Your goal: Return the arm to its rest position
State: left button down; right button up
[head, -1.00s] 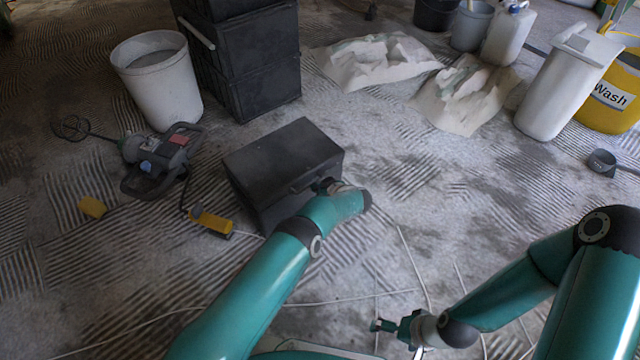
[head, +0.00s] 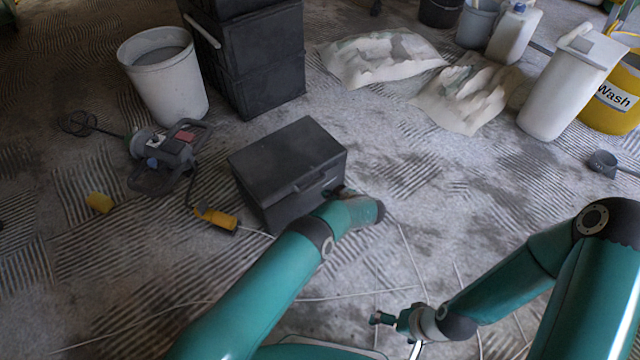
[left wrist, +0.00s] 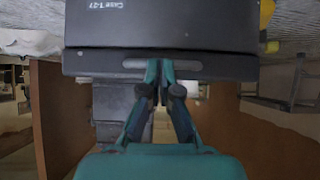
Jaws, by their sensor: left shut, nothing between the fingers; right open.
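My left arm reaches in from the left in the head view. Its gripper (head: 340,191) is at the front of a dark grey case (head: 285,160), partly hidden by my own wrist. In the left wrist view the gripper (left wrist: 160,68) is shut with nothing between its fingers. Its fingertips are in front of the handle recess of the case (left wrist: 160,30), which carries a white "Case T" label; I cannot tell whether they touch it. The case is closed and rests on the floor. My right gripper (head: 380,319) is low in the head view, open and empty.
A mixer (head: 168,155), a yellow-handled tool (head: 216,218) and a yellow block (head: 99,203) lie left. A white bucket (head: 165,80) and stacked dark crates (head: 255,70) stand behind. Torn bags (head: 380,57) lie at the back. Thin cables cross the floor.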

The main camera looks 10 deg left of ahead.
pick_arm(q)
jog(key=s+d+f, duration=0.3)
jog(key=d, duration=0.1)
jog(key=w+a+r+n+g, duration=0.2)
jog(key=a+r, duration=0.3)
jog(key=a, duration=0.7)
jog(key=s+a+f+g+h, duration=0.25)
jog(key=s+a+g, duration=0.2)
jog(key=s, duration=0.45)
jog(key=s+d+r+m+h, duration=0.2)
jog(key=s+d+h, duration=0.15)
jog(key=s, duration=0.65)
jog(key=s+d+r+m+g+h, duration=0.1)
jog(key=s+d+r+m+h, duration=0.2)
jog(key=s, duration=0.7)
jog(key=s+d+r+m+h, duration=0.1)
jog(key=s+d+h, duration=0.25)
jog(key=s, duration=0.65)
notch_tip(320, 180, up, 34)
jog(key=w+m+t+p, duration=0.1)
jog(key=w+m+p, duration=0.1)
jog(key=p, duration=3.3)
jog(key=shift+w+r+m+y, duration=0.25)
jog(key=shift+w+m+y, duration=0.1)
jog(key=shift+m, duration=0.55)
